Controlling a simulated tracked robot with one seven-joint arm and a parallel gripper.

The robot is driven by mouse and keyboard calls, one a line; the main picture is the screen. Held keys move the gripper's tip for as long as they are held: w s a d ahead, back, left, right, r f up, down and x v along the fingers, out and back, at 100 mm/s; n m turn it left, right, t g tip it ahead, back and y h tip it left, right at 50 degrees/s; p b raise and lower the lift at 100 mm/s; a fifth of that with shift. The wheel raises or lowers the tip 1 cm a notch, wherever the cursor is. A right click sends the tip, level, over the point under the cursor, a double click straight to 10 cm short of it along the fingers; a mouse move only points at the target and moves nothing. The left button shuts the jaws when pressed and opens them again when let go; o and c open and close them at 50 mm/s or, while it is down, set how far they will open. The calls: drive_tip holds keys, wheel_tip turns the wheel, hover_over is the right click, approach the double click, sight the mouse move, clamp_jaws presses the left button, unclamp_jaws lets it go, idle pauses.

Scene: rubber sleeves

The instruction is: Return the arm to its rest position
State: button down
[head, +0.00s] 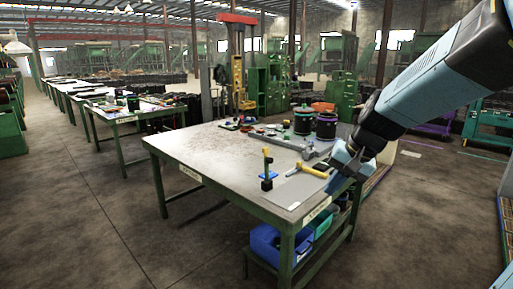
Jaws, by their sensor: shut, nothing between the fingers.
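My arm (432,75) reaches in from the upper right of the head view, light blue and black. It slopes down to the left. My gripper (340,168) is at its lower end, over the right front part of the workbench (210,150). The gripper is small and partly dark in this view; its fingers are shut with nothing held. It is close to a yellow-handled hammer-like tool (312,171) on the bench; I cannot tell whether they touch.
Two dark canisters (326,126) (303,121) and a grey vice-like tool (285,143) stand farther back. A blue bin (270,246) is on the lower shelf.

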drive_tip(key=s+d+r+n+t+h, duration=0.1)
drive_tip(key=s+d+r+n+h, duration=0.1)
drive_tip(key=s, duration=0.5)
drive_tip(key=s+d+r+n+t+h, duration=0.1)
drive_tip(key=s+d+r+h, duration=0.1)
drive_tip(key=s, duration=0.5)
drive_tip(key=shift+s+d+r+n+t, duration=0.15)
drive_tip(key=shift+d+r+n+t, duration=0.2)
drive_tip(key=shift+r, duration=0.2)
